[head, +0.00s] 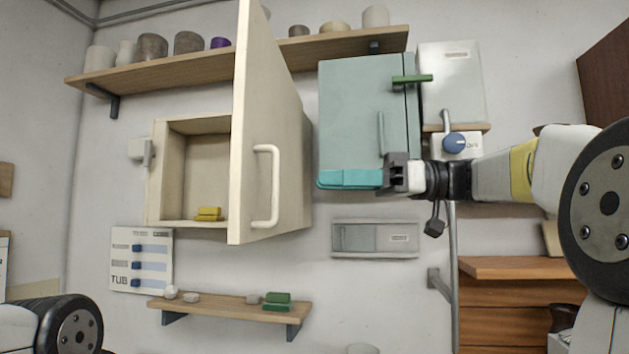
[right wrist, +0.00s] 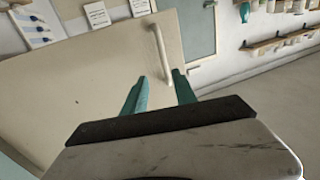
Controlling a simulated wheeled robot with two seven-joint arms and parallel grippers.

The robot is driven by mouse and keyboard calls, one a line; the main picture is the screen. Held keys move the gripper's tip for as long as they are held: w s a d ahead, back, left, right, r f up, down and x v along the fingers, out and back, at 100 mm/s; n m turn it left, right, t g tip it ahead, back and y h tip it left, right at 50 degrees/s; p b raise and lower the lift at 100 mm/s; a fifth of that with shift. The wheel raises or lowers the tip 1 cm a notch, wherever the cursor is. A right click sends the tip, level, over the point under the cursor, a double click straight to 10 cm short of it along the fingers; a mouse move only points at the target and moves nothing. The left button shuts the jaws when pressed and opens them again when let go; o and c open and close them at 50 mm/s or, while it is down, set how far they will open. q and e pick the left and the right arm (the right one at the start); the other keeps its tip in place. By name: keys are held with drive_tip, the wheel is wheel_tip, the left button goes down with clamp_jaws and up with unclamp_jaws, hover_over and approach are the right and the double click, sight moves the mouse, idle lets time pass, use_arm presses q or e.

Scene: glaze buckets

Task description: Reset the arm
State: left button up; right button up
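My right arm reaches in from the right in the head view. My right gripper (head: 328,180) points left with its teal fingers level, in front of the lower edge of a grey-green cabinet door. In the right wrist view, the two teal fingers (right wrist: 158,78) stand apart with nothing between them. A cream door with a white bar handle (right wrist: 161,52) lies beyond them, apart from the fingertips as far as I can tell. In the head view, this cream door (head: 270,130) stands swung open from a wall cabinet. My left gripper is out of view; only a dark arm joint shows at lower left.
The open cabinet (head: 191,170) holds small yellow blocks (head: 208,214). A grey-green cabinet (head: 350,105) hangs behind my right gripper. A long shelf (head: 180,72) with pots is above, and a small shelf (head: 230,306) with green blocks is below. A wooden drawer unit (head: 510,300) stands at lower right.

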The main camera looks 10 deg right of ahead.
idle(0.3)
drive_tip(key=s+d+f+m+t+h, duration=0.1)
drive_tip(key=f+m+h, duration=0.4)
drive_tip(key=f, duration=0.7)
drive_tip(key=s+d+f+m+t+h, duration=0.1)
drive_tip(key=f+m+h, duration=0.4)
drive_tip(key=f, duration=0.7)
drive_tip(key=s+d+f+m+t+h, duration=0.1)
drive_tip(key=s+f+m+h, duration=0.3)
drive_tip(key=f, duration=0.9)
drive_tip(key=shift+s+d+m+t+h, duration=0.35)
drive_tip(key=shift+m+t+h, duration=0.5)
drive_tip(key=shift+m, duration=0.35)
drive_tip(key=shift+r, duration=0.1)
